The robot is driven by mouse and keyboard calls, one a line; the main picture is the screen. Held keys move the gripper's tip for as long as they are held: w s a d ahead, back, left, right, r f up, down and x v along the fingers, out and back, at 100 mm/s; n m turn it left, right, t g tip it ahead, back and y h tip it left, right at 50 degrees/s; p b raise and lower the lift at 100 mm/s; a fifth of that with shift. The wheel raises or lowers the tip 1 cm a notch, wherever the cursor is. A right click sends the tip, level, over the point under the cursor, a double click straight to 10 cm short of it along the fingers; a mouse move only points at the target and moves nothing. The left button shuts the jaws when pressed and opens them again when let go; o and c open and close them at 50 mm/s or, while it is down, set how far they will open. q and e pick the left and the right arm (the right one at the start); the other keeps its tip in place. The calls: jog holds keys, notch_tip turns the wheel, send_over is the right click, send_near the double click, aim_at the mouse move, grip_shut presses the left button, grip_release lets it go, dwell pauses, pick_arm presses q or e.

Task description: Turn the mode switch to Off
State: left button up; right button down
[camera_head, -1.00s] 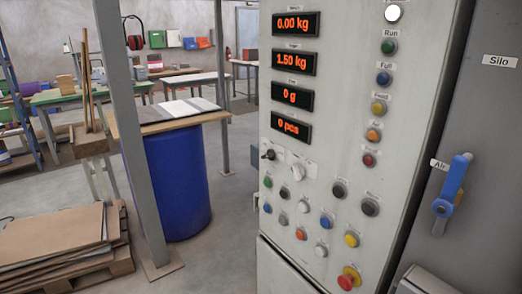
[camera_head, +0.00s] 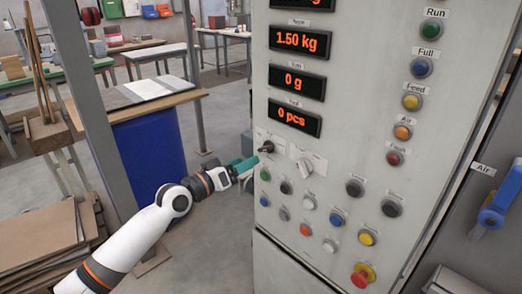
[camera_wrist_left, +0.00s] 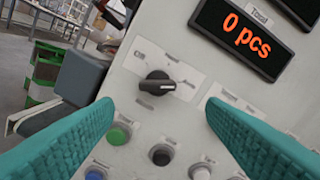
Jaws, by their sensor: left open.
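A black rotary switch (camera_head: 266,147) sits on a white label plate at the left edge of the pale control panel (camera_head: 340,100). In the left wrist view the black switch (camera_wrist_left: 157,84) has a bar handle lying nearly level, with a white mark toward its right end. Small labels around it are too blurred to read surely. My left gripper (camera_head: 250,163) is at the panel's left edge, just below and left of the switch. Its teal fingers (camera_wrist_left: 163,112) are open, apart on either side below the switch, not visibly touching it. My right gripper is not in view.
A pale knob (camera_head: 305,167) sits right of the switch. Several push buttons lie below, including a green one (camera_wrist_left: 119,133) near the left finger. A red emergency button (camera_head: 362,275) is lower right. A blue drum (camera_head: 150,150) and a grey post (camera_head: 85,90) stand left.

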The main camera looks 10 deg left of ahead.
aim_at(266, 148)
pick_arm(q)
jog(key=x, duration=0.7)
jog(key=shift+w, duration=0.35)
jog(key=shift+f, duration=0.1)
jog(key=c, duration=1)
